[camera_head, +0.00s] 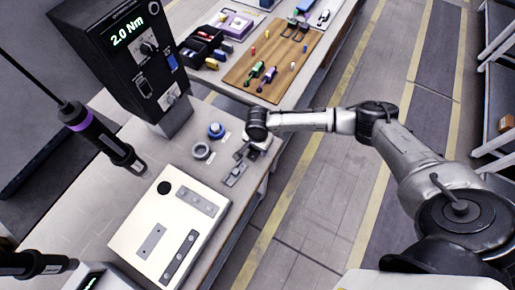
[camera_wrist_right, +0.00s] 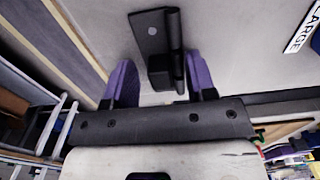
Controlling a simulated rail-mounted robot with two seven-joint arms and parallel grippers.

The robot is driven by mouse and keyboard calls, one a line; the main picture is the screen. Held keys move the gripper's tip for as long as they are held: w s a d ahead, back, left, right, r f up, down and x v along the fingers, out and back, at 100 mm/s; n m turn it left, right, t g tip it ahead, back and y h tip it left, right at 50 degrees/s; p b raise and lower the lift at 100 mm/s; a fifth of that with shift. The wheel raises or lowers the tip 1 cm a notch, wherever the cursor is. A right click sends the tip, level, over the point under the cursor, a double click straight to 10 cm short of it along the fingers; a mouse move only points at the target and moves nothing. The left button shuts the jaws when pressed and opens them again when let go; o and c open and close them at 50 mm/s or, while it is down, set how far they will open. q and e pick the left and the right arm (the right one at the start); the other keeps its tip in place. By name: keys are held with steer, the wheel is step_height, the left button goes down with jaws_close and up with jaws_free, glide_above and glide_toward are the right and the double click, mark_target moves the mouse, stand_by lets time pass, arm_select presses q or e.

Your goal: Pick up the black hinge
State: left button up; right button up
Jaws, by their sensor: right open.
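My right gripper (camera_head: 250,149) is over the table, near its right edge, pointing down at small hinge pieces. In the right wrist view, the open purple fingers (camera_wrist_right: 161,82) stand on either side of the black hinge (camera_wrist_right: 151,35), with gaps on both sides. The hinge has a flat leaf with a hole and a barrel along its right side. In the head view, a grey hinge (camera_head: 235,174) lies just in front of the gripper. My left gripper cannot be made out.
A cream panel (camera_head: 127,243) with hinge plates lies in front. A black screwdriver (camera_head: 100,135) hangs at left beside the "2.0 Nm" unit (camera_head: 115,60). A grey ring (camera_head: 202,151) and blue-topped part (camera_head: 216,130) are close by. A wooden board (camera_head: 245,85) lies behind.

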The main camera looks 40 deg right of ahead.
jaws_close()
stand_by(0.4)
steer(key=shift+r, duration=0.15)
